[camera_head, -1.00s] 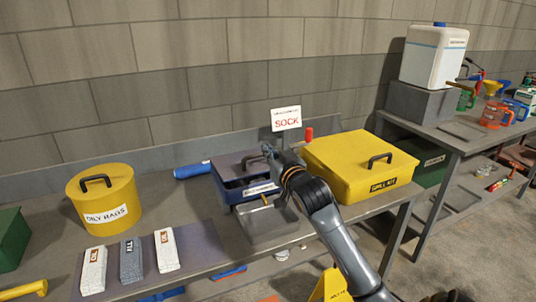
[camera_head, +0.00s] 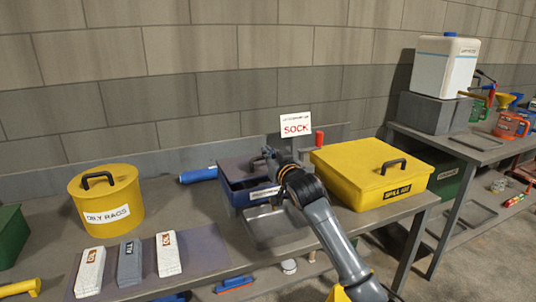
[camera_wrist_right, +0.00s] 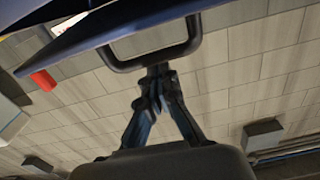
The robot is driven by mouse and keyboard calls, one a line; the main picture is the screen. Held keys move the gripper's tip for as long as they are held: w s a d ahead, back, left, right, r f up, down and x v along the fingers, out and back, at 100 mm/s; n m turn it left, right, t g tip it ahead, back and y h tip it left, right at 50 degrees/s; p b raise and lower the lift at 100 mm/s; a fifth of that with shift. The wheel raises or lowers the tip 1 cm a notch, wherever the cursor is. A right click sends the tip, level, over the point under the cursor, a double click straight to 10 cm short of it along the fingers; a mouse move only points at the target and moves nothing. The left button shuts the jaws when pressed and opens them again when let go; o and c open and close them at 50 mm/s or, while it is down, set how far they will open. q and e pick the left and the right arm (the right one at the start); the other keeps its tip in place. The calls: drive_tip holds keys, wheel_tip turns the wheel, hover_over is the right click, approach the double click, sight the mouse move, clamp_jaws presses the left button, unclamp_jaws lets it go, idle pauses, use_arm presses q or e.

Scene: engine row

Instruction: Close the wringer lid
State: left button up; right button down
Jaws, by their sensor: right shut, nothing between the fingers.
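The wringer is a dark blue box (camera_head: 231,192) with a white front label, standing mid-bench. Its dark lid (camera_head: 232,166) sits tilted above the box, with a dark gap at the front; my arm hides its right part. My right gripper (camera_head: 270,156) is over the lid's right side, by its handle. In the right wrist view, the lid's underside edge (camera_wrist_right: 140,28) and black handle (camera_wrist_right: 151,63) show at the top. My shut, empty fingers (camera_wrist_right: 157,76) are right at the handle bar; contact is unclear. My left gripper is not in view.
A yellow spill kit box (camera_head: 365,165) stands close right of the wringer. A grey tray (camera_head: 275,235) lies in front. A SOCK sign (camera_head: 296,124) and red object (camera_head: 319,139) are behind.

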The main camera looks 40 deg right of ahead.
drive_tip(key=shift+s+a+f, duration=0.15)
drive_tip(key=shift+s+f, duration=0.2)
drive_tip(key=shift+f, duration=0.5)
drive_tip(key=shift+s+a+f, duration=0.1)
drive_tip(key=shift+s+f, duration=0.2)
drive_tip(key=shift+f, duration=0.5)
drive_tip(key=shift+p, duration=0.35)
